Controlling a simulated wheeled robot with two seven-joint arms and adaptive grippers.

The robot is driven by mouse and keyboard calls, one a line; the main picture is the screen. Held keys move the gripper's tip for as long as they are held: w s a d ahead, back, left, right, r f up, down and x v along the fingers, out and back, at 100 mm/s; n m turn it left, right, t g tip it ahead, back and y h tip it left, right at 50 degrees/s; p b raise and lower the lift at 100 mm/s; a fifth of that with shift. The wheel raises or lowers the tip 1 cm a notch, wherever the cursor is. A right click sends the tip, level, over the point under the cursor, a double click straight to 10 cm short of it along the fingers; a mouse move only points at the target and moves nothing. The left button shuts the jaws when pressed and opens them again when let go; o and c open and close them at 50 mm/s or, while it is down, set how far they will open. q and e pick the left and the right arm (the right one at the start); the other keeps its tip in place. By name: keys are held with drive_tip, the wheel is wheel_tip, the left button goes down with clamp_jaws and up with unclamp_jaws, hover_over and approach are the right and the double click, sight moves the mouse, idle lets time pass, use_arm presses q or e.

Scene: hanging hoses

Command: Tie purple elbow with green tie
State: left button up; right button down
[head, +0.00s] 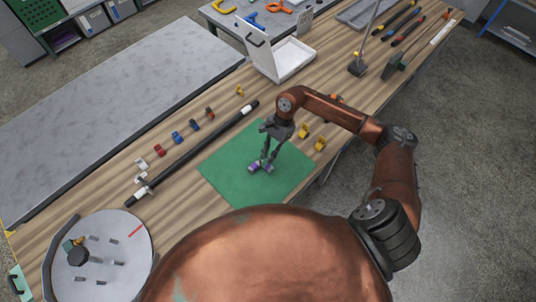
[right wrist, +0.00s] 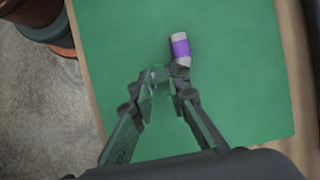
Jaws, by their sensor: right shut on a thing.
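The purple elbow (head: 254,168) is a small grey-white fitting with purple bands, low on the green mat (head: 225,174). My right gripper (head: 263,161) reaches down over the mat and is shut on the elbow. In the right wrist view one end of the elbow with its purple band (right wrist: 180,47) sticks out past the fingertips (right wrist: 168,76); the rest is hidden behind the fingers. I cannot clearly make out a green tie in either view. My left gripper is not in view.
A black pole (head: 200,148) lies left of the mat, beside small red, blue and white fittings (head: 177,137). Yellow pieces (head: 319,144) lie right of the mat. A round pegged plate (head: 105,262) is at front left. A white open box (head: 290,58) stands behind.

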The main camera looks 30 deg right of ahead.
drive_tip(key=shift+f+b, duration=0.1)
drive_tip(key=shift+b, duration=0.3)
idle(0.8)
drive_tip(key=shift+f, duration=0.1)
idle(0.4)
drive_tip(key=shift+f+b, duration=1)
drive_tip(key=shift+b, duration=0.05)
drive_tip(key=shift+f+b, duration=0.7)
drive_tip(key=shift+f, duration=0.1)
idle(0.4)
drive_tip(key=c, duration=1.8)
unclamp_jaws()
